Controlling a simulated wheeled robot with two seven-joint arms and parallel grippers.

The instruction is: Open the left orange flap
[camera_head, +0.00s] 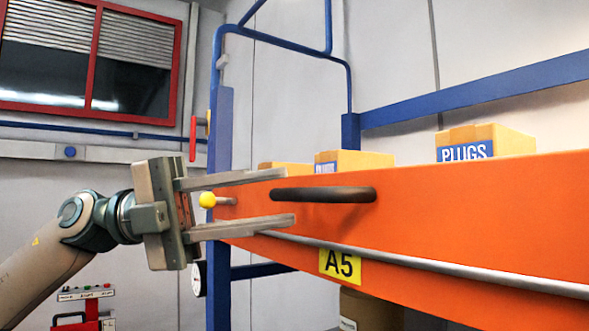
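The orange flap (440,205) is a long orange panel running from the centre to the right edge, with a yellow A5 label (340,266) below it. A dark horizontal handle (323,194) sits on its left part. My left gripper (288,198) comes in from the left with two long grey fingers spread apart. The fingers point right, one above and one below the handle's left end level. Nothing is held between them. Whether the fingers touch the panel cannot be told. My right gripper is not in view.
A blue frame (219,150) stands left of the panel, with a yellow knob (207,200) close behind the fingers. Cardboard boxes (486,143) stand behind the panel. A grey rod (430,264) runs along its lower edge. A red-framed window (90,55) is at the back left.

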